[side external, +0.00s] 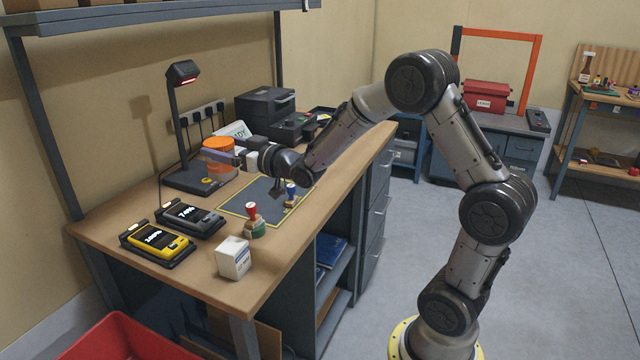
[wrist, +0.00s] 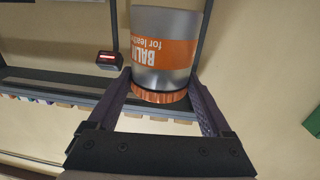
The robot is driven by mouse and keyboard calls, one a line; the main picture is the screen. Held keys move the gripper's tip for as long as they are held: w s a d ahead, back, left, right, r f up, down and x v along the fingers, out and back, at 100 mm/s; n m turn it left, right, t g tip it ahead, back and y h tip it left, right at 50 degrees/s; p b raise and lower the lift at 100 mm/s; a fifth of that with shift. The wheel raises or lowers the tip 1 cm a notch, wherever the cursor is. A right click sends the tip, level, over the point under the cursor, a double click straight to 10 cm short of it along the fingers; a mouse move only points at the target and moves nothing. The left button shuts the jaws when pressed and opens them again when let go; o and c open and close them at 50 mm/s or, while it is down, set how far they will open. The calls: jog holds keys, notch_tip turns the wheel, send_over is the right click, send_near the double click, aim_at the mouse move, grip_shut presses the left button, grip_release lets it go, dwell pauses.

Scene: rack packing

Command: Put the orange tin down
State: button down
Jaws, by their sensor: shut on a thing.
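The orange tin (side external: 219,144) is in my gripper (side external: 222,157) over the left back part of the desk, near the foot of the scanner stand. In the wrist view the tin (wrist: 165,55) has a grey metal body, an orange label with white lettering and an orange lid; it appears upside down there. The two dark fingers of my gripper (wrist: 160,80) close on its sides near the lid.
A scanner stand (side external: 175,110) rises left of the tin. A dark mat with a yellow border (side external: 245,205) lies in front, with a blue stamp (side external: 291,193) on it.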

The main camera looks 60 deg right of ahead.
jog(key=s+d+m+g+h, duration=0.25)
jog(key=s+d+h, duration=0.25)
jog(key=s+d, duration=0.6)
jog(key=s+d+m+g+h, duration=0.1)
jog(key=s+d+m+h, duration=0.45)
jog(key=d, duration=0.85)
jog(key=shift+n+y, duration=0.65)
jog(key=shift+n, duration=0.15)
jog(key=f, duration=0.2)
jog(key=s+f, duration=0.1)
jog(key=f, duration=0.1)
jog(key=shift+f, duration=0.4)
jog(key=shift+d, duration=0.15)
jog(key=w+d+f, duration=0.3)
jog(key=f, duration=0.1)
jog(key=w+d+f, duration=0.3)
jog(key=f, duration=0.1)
jog(key=w+d+f, duration=0.3)
jog(key=d, duration=0.1)
jog(key=shift+w+f, duration=0.3)
jog(key=shift+f, duration=0.45)
